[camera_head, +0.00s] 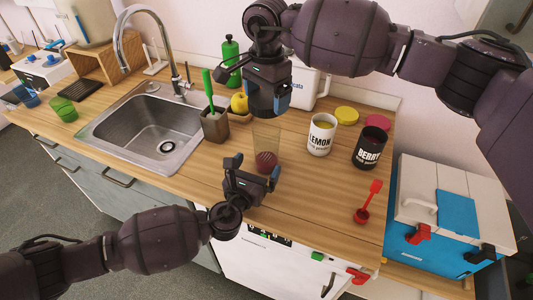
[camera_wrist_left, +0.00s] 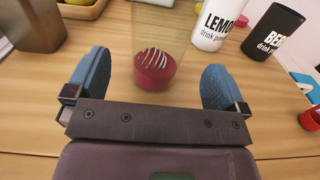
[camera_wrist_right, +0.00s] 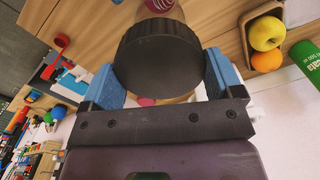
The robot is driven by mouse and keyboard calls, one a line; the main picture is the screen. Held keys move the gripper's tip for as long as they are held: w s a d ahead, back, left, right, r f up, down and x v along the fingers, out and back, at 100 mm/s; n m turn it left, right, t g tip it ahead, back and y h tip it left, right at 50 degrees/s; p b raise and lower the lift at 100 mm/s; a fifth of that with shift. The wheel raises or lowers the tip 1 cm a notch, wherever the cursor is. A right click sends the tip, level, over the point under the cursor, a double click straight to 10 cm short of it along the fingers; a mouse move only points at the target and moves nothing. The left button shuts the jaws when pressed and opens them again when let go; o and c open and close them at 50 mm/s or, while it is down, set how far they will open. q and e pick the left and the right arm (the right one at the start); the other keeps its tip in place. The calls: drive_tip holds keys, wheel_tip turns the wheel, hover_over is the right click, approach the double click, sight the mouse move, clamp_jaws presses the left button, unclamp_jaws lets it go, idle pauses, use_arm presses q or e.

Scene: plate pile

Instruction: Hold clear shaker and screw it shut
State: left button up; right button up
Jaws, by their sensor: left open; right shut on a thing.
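The clear shaker (camera_head: 265,140) stands upright on the wooden counter with dark red contents in its bottom. The left wrist view shows it (camera_wrist_left: 154,70) beyond and between the fingers of my left gripper (camera_head: 247,170), which is open close in front of it. My right gripper (camera_head: 268,108) is directly above the shaker, pointing down. In the right wrist view it is shut on a round black lid (camera_wrist_right: 158,58) with a ribbed edge. The lid is lined up with the shaker's top; I cannot tell whether they touch.
The white LEMON tub (camera_head: 320,134) and black BERRY tub (camera_head: 370,147) stand right of the shaker. A red scoop (camera_head: 368,203) lies near the right edge. A brown holder (camera_head: 215,125) and the sink (camera_head: 150,130) are left. Yellow (camera_head: 347,115) and dark red (camera_head: 377,121) lids lie behind.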

sight(266, 151)
use_arm(q)
drive_tip(key=shift+x, duration=3.15)
drive_tip(key=c, duration=1.3)
use_arm(e)
drive_tip(key=shift+f, duration=2.45)
